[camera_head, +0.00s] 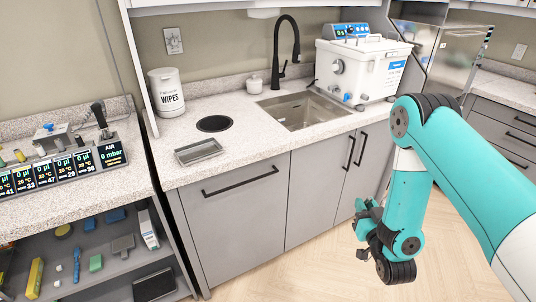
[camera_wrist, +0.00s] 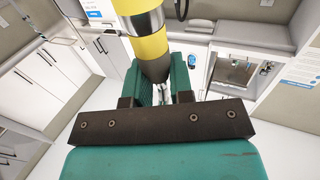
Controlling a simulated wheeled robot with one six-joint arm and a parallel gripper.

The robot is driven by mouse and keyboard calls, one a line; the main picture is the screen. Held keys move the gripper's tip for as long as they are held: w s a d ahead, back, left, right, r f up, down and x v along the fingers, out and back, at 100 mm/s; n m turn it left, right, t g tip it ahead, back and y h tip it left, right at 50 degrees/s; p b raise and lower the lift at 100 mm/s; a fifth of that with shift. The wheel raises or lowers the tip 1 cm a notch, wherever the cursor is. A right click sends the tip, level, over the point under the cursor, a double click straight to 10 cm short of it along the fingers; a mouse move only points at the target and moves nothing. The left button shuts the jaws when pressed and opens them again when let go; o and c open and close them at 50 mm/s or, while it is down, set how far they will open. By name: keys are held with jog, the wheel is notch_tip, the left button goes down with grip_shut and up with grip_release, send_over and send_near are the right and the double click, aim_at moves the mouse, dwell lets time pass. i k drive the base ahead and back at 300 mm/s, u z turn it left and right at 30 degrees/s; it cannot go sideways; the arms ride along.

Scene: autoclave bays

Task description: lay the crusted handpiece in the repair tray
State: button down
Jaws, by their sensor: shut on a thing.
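In the wrist view, my gripper (camera_wrist: 167,88) is shut on a thick yellow-and-dark rod-shaped thing (camera_wrist: 152,48), which tapers to a dark end between the green fingers. I take it for the handpiece; no crust can be made out on it. In the head view my gripper (camera_head: 366,222) hangs in front of the cabinet doors, below counter height, and the held thing cannot be made out there. A shallow grey metal tray (camera_head: 199,151) lies on the counter near its front edge, left of the gripper and well apart from it. It looks empty.
A round dark opening (camera_head: 214,124) lies behind the tray. A sink (camera_head: 304,110) with a black tap (camera_head: 283,50) is to its right, beside a white bath unit (camera_head: 362,68). A wipes tub (camera_head: 167,92) stands at the back. The left bench holds displays (camera_head: 60,171) above a cluttered shelf.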

aim_at(199, 152)
jog(key=z, duration=0.3)
jog(key=k, duration=0.7)
jog(key=u, duration=0.5)
jog(key=i, duration=0.55)
jog(key=u, duration=0.5)
